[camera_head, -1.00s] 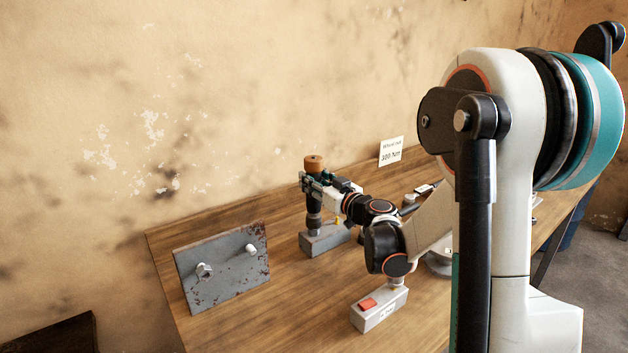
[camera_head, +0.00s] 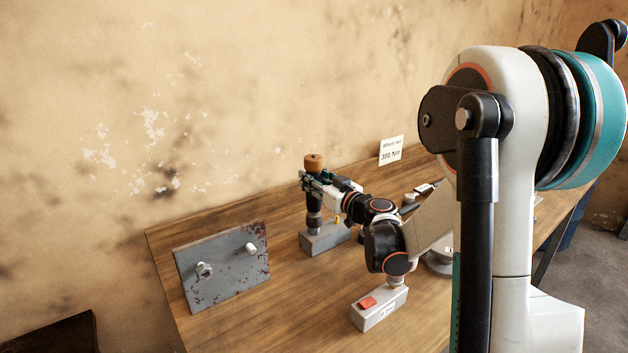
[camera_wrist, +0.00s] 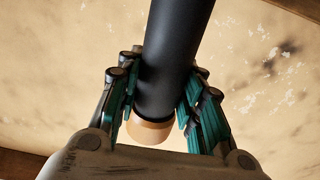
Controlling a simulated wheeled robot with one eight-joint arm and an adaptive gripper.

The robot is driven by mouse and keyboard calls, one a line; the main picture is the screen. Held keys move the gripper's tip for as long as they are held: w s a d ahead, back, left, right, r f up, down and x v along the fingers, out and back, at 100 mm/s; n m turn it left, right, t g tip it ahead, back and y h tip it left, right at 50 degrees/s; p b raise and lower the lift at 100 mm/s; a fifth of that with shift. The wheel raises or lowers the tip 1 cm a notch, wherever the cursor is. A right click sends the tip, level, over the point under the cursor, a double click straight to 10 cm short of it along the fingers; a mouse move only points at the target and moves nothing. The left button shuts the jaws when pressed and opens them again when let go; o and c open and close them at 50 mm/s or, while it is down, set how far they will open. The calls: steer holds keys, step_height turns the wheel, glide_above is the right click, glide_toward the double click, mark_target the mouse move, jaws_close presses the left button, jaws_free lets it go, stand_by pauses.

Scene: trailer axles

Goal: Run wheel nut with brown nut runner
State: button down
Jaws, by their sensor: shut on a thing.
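The brown nut runner (camera_head: 314,215) is a black upright tool with a brown cap on top. My gripper (camera_head: 312,184) is shut around its body from the right. The runner stands upright over a grey block (camera_head: 326,238); I cannot tell whether its lower end still touches the block. In the wrist view the runner's black body (camera_wrist: 168,75) lies between the teal fingers of my gripper (camera_wrist: 160,95), with the brown end beyond. A grey, rust-spotted plate (camera_head: 222,268) on the left of the bench carries a nut on a stud (camera_head: 204,270) and another stud (camera_head: 250,248).
A sign reading 300 Nm (camera_head: 391,150) stands at the back near the wall. Dark items lie behind my arm. Bare wood (camera_head: 270,310) lies between plate and blocks.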

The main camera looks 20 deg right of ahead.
steer(key=shift+f+b, duration=1.25)
steer(key=shift+f, duration=0.2)
stand_by(0.5)
steer(key=shift+s+r+p, duration=0.15)
steer(key=shift+r+p, duration=0.35)
steer(key=shift+r, duration=0.35)
stand_by(1.2)
steer(key=shift+r, duration=0.35)
